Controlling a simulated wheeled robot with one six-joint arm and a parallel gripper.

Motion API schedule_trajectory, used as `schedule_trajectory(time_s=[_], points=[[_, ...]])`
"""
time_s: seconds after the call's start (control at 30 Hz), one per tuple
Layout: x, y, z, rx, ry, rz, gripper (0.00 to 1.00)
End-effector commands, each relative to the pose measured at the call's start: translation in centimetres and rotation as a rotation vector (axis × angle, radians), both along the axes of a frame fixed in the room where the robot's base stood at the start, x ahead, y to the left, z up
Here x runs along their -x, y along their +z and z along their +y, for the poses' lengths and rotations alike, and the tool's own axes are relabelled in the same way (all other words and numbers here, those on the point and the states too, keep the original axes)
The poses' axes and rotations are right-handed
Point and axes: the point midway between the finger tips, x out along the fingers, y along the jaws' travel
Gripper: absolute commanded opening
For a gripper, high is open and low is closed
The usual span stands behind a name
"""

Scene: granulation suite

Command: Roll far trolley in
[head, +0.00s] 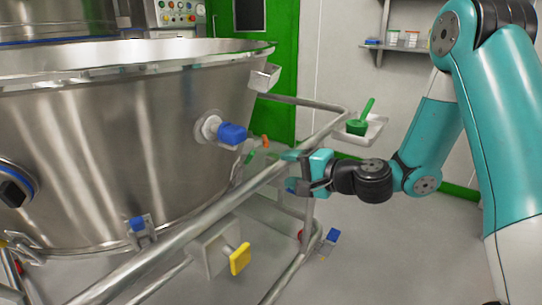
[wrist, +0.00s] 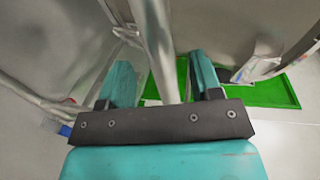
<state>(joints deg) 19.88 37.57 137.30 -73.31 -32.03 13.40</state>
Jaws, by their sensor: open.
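A large steel bowl (head: 120,140) sits in a trolley with a tubular frame, filling the left of the head view. The trolley's slanting push bar (head: 200,218) runs from the lower left up to the right. My gripper (head: 293,172) is at this bar, with its teal fingers open. In the wrist view, the bar (wrist: 156,45) passes between the two spread fingers of my gripper (wrist: 160,75). I cannot tell whether either finger touches it. Part of the bar is hidden by the gripper's palm.
A small tray (head: 372,133) holding a green scoop (head: 358,126) is fixed at the frame's right end. A yellow knob (head: 240,258) and a blue-capped valve (head: 232,133) stick out nearby. A green door (head: 283,75) and wall shelf (head: 398,47) stand behind. Floor (head: 390,255) is clear at right.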

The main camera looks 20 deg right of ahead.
Motion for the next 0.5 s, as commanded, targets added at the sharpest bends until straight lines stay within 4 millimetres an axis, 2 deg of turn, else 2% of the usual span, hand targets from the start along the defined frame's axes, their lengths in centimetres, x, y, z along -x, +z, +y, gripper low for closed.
schedule_trajectory(time_s=[0.03,0.2,0.5], points=[[-0.9,0.2,0.8,0.001,0.006,0.000,0.59],[-3.2,-0.4,2.4,0.000,0.003,0.000,0.59],[-4.8,-1.1,3.5,0.000,0.000,0.000,0.59]])
